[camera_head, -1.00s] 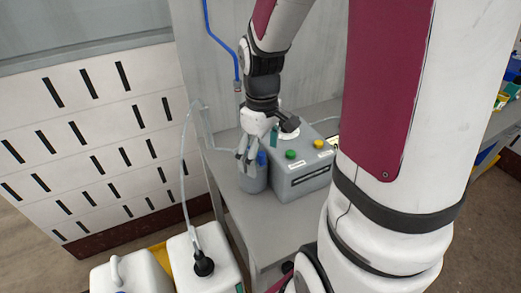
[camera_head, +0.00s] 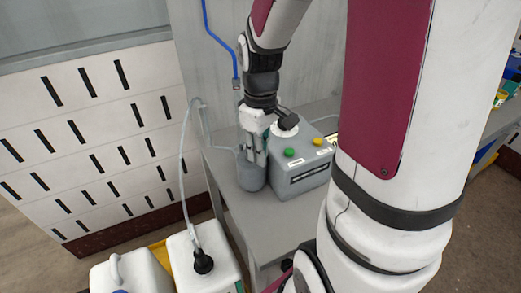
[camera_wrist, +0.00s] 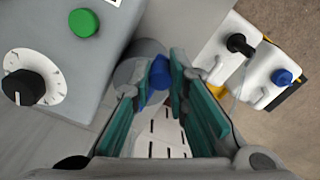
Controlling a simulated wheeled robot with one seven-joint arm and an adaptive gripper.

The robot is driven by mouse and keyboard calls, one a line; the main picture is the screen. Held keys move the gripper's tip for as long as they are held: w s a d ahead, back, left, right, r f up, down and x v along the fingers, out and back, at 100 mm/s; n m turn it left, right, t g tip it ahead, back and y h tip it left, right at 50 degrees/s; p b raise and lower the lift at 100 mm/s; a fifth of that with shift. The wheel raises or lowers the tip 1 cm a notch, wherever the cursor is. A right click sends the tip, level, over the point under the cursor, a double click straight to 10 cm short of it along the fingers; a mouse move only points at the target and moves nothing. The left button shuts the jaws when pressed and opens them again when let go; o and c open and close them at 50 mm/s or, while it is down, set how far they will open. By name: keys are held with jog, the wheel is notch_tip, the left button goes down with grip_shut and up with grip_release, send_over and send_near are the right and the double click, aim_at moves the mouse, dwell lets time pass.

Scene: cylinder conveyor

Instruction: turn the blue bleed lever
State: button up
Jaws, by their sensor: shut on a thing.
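The blue bleed lever (camera_wrist: 158,76) shows in the wrist view between my fingertips, on top of a grey cylinder (camera_wrist: 138,72). In the head view the same grey cylinder (camera_head: 251,178) stands on the bench, and my fingers hide the lever. My gripper (camera_head: 256,158) points down over the cylinder top. In the wrist view my gripper (camera_wrist: 157,78) has its teal pads on either side of the lever and is shut on it. The exact contact at the fingertips is partly hidden.
A grey control box (camera_head: 300,172) with a green button (camera_head: 289,152), a yellow button (camera_head: 317,142) and a dial stands close right of the cylinder. White canisters (camera_head: 205,265) stand on the floor at lower left. A clear hose (camera_head: 184,170) runs left of the bench (camera_head: 262,215).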

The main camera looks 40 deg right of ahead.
jog(key=shift+a+f, duration=0.3)
jog(key=shift+a, duration=0.5)
jog(key=shift+w, duration=0.1)
jog(key=shift+w+a, duration=0.15)
jog(key=shift+a, duration=0.2)
jog(key=shift+w+a, duration=0.2)
jog(key=shift+a, duration=0.05)
jog(key=shift+w+a, duration=0.5)
jog(key=shift+w, duration=0.05)
